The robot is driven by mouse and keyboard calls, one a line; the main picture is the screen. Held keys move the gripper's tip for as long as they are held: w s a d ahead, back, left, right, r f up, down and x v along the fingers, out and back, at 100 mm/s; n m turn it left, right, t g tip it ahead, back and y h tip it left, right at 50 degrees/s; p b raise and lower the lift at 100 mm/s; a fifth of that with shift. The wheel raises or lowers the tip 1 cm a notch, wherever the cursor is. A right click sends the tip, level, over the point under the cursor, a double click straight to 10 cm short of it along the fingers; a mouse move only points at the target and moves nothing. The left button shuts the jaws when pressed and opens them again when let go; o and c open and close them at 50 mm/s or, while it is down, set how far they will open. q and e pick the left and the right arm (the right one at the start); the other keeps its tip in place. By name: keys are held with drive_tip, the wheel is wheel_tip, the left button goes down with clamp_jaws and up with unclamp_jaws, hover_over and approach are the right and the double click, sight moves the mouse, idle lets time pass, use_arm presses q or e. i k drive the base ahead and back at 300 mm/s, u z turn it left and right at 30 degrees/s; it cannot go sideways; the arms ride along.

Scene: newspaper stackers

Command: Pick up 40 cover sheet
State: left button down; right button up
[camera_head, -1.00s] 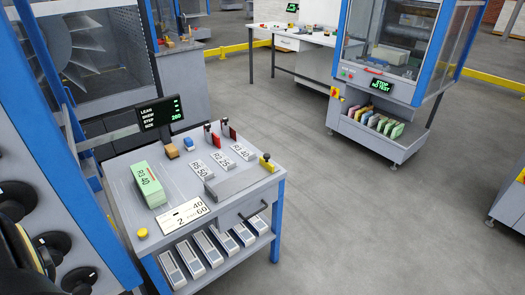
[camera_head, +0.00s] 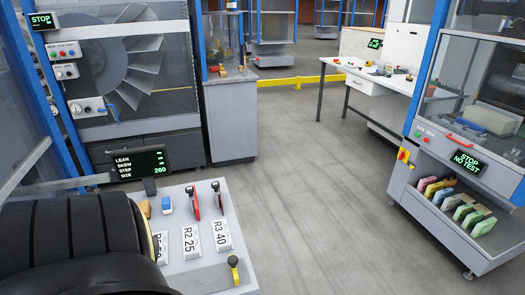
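A white plate marked "R3 40" (camera_head: 222,235) lies flat on the grey machine table (camera_head: 205,273) at the lower left. A plate marked "R2 25" (camera_head: 191,242) lies to its left, and a third plate (camera_head: 160,246) is partly hidden. I cannot tell any of them to be a cover sheet. A large black ribbed shape, probably part of my own arm, covers the table's left and front. It hides the green block and white card seen earlier. Neither gripper shows.
A display (camera_head: 140,164) and red-and-black levers (camera_head: 217,196) stand at the table's back, a yellow lever (camera_head: 233,262) at its right. A rack of coloured blocks (camera_head: 455,203) sits low in the right machine. The floor (camera_head: 310,190) between is clear.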

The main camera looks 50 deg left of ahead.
sight(222, 232)
drive_tip(key=i, duration=1.75)
drive_tip(key=u, duration=4.15)
drive_tip(key=i, duration=0.5)
